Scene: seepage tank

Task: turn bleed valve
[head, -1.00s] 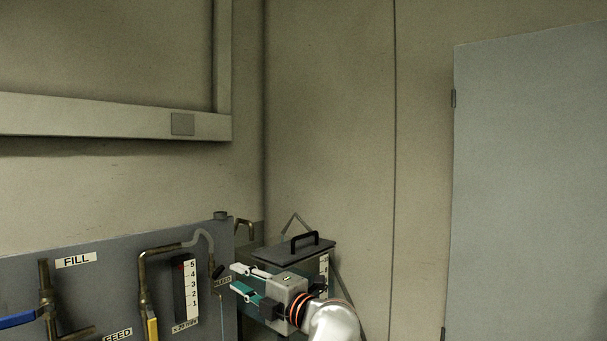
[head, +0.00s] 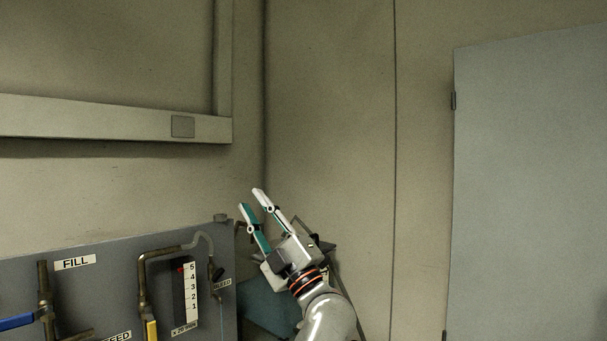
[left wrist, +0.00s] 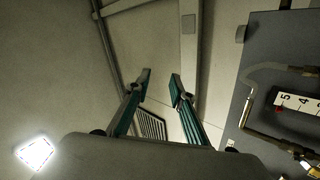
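In the left wrist view the open fingers (left wrist: 160,76) point at the bare wall, and the panel (left wrist: 262,60) is at the right. The valve handle cannot be made out there. My right gripper is in neither view.
The panel also carries a blue-handled valve (head: 17,321) under the FILL label (head: 75,263), a yellow handle (head: 151,330) and a numbered scale (head: 190,293). A tank (head: 262,308) stands behind my left arm, partly hidden. Free space lies above the panel.

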